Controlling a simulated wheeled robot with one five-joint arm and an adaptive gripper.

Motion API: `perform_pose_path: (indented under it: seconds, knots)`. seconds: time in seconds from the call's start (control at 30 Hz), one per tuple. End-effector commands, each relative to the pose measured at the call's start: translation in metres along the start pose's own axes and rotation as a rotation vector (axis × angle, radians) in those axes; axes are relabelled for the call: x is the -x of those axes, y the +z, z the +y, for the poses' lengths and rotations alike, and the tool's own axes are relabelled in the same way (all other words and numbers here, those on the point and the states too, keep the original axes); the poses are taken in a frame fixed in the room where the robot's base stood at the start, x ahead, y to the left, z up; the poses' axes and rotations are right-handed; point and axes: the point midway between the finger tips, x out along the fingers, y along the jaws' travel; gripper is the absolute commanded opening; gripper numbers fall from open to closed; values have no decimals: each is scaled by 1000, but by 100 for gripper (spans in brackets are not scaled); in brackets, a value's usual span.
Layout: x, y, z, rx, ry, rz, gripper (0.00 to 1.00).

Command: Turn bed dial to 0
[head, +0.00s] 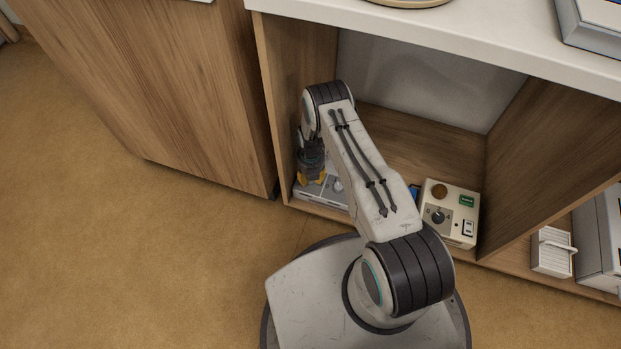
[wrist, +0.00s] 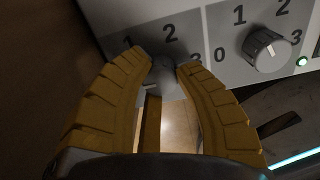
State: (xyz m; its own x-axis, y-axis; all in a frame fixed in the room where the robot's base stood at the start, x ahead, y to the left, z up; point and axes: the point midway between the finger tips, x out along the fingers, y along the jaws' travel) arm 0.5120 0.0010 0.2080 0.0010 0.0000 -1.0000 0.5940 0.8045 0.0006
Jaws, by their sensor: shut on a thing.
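A light grey control panel with two dials (wrist: 228,64) fills the top of the wrist view. In the head view it is a low box (head: 322,190) at the left front of the open shelf. My gripper (wrist: 166,68) has its yellow fingertips closed on both sides of the panel's left dial (wrist: 163,61). The numbers 1, 2 and 3 show around this dial; its pointer and its 0 mark are hidden or too dark to read. The right dial (wrist: 267,50) is free, with 0, 1, 2 and 3 around it. In the head view my gripper (head: 311,174) points down at the box.
A cream box (head: 450,212) with a dial, a brown knob, a green label and a switch stands to the right in the shelf. The shelf's left wall (head: 283,100) is close beside my gripper. A white countertop (head: 450,42) overhangs above.

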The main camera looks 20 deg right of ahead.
Motion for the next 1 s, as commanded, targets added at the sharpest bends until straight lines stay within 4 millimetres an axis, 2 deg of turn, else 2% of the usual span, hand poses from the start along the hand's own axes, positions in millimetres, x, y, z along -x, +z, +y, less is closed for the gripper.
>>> perform_pose_path:
  seconds: [0.53, 0.57, 0.83, 1.0]
  knots:
    - [-1, 0, 0, 25, 0, -1, 0]
    - [-1, 0, 0, 25, 0, -1, 33]
    - [0, 0, 0, 24, 0, 0, 57]
    - [0, 0, 0, 23, 0, 0, 57]
